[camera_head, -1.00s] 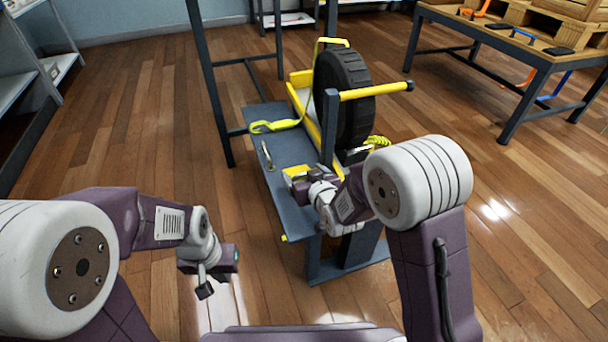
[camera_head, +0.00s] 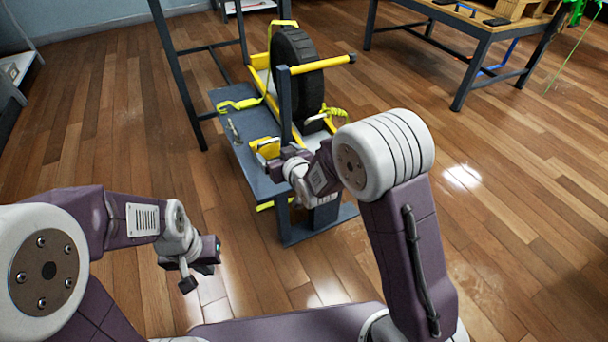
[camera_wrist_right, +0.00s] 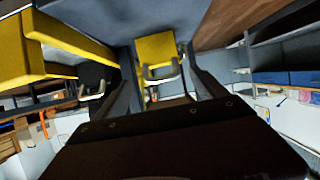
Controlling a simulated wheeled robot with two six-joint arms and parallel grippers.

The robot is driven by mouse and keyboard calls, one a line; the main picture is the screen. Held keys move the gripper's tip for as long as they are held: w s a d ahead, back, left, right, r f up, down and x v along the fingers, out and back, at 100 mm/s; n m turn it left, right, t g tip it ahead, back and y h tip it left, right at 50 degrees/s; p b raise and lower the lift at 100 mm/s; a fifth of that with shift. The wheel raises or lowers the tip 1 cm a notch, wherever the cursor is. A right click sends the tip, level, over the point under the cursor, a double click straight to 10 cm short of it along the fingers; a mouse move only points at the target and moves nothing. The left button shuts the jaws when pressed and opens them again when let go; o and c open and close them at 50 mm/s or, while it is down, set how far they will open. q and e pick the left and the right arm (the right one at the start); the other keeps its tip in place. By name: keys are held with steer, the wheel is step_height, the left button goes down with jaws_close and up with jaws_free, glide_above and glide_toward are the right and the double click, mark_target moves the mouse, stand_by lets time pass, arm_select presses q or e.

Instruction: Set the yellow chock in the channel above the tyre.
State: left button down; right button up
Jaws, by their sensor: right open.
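The yellow chock (camera_head: 264,147) lies on the blue-grey bench deck in front of the black tyre (camera_head: 297,65). In the right wrist view the chock (camera_wrist_right: 156,46) shows a metal handle. The tyre stands upright in a channel with yellow sides (camera_head: 262,78). My right gripper (camera_head: 278,161) is close to the chock. Its fingers (camera_wrist_right: 163,80) are open, one on each side of the handle, and I cannot tell whether they touch it. My left gripper (camera_head: 197,274) is away from the bench at lower left, and its jaw opening is unclear.
A grey post (camera_head: 284,105) with a yellow bar (camera_head: 325,64) stands beside the tyre, near my right arm. A yellow strap (camera_head: 240,104) and a metal lever (camera_head: 234,133) are on the deck. A table (camera_head: 474,37) stands at the back right. Floor left of the bench is clear.

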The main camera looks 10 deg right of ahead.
steer(key=s+d+f+m+g+h, duration=0.2)
steer(key=s+d+g, duration=0.3)
steer(key=s, duration=0.9)
steer(key=s+d+f+m+g+h, duration=0.1)
steer(key=s+d+f+g, duration=0.4)
steer(key=s+d, duration=0.6)
steer(key=s+g+h, duration=0.1)
steer(key=s, duration=0.1)
steer(key=shift+s+d+m+g, duration=0.2)
steer(key=shift+s+m+g, duration=0.1)
steer(key=shift+s+m, duration=0.1)
arm_select(q)
step_height(320, 180, up, 51)
steer(key=p, duration=5.1)
steer(key=c, duration=2.1)
jaws_free()
steer(key=shift+f, duration=0.25)
steer(key=shift+c, duration=0.2)
steer(key=o, duration=0.8)
steer(key=shift+f+b, duration=0.25)
steer(key=shift+b, duration=0.25)
arm_select(e)
step_height(320, 180, up, 50)
